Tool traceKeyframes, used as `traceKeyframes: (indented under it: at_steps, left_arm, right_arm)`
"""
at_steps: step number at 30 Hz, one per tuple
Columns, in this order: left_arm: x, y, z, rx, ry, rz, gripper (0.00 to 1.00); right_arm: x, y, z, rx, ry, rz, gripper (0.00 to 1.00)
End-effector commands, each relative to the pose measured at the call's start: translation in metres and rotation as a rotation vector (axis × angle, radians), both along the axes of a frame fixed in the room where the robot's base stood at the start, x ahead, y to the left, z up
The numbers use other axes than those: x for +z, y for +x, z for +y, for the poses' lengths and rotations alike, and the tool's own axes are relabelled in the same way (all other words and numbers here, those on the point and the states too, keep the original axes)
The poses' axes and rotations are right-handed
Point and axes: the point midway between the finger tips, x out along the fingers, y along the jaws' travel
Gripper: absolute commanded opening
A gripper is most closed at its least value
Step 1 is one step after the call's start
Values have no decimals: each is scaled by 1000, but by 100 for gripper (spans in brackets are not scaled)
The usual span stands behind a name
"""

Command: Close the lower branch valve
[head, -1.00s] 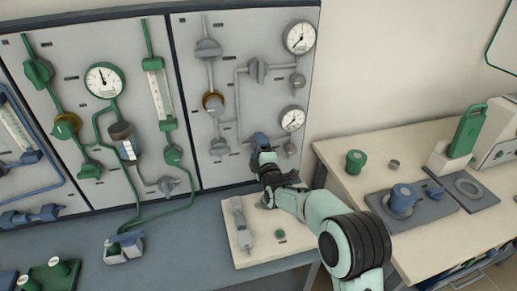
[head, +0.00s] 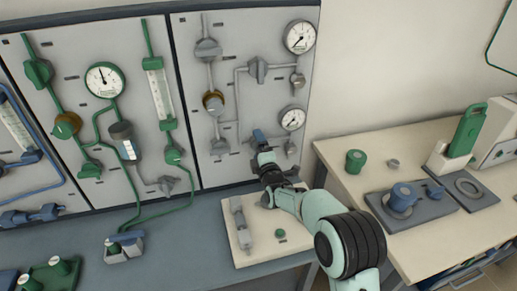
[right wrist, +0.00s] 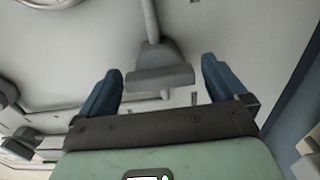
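My right gripper (head: 258,137) is at the lower right of the right-hand grey panel, below the lower gauge (head: 292,118). Its blue fingers cover the part of the panel behind them in the head view. In the right wrist view my right gripper (right wrist: 160,66) is open, its two fingers spread wide. A grey valve with a flat bar handle (right wrist: 160,78) shows between the fingers, with a visible gap on each side. It appears to be the lower branch valve. A similar grey valve, the upper branch one (head: 257,70), sits higher on the panel. My left gripper is out of view.
A cream board (head: 245,255) with a grey fitting lies on the bench below my right arm. A grey valve (head: 219,146) and a brass-ringed valve (head: 213,102) are left of the gripper. A side table (head: 335,155) stands to the right.

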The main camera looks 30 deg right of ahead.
Motion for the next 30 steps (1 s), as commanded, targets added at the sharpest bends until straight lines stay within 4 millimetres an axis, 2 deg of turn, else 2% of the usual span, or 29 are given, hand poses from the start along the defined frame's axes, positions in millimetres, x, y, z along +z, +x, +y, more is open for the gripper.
traceKeyframes:
  at_steps: [8,13,17,24,30]
  left_arm:
    - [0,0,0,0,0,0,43]
    - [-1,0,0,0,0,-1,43]
    - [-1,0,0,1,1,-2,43]
    - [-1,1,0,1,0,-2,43]
    - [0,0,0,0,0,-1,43]
  right_arm:
    - [0,-1,1,1,3,-1,98]
    - [1,-12,4,1,3,-1,98]
    - [1,-34,9,2,6,0,98]
    - [1,-84,21,2,6,-1,98]
    - [1,-116,28,0,3,-1,98]
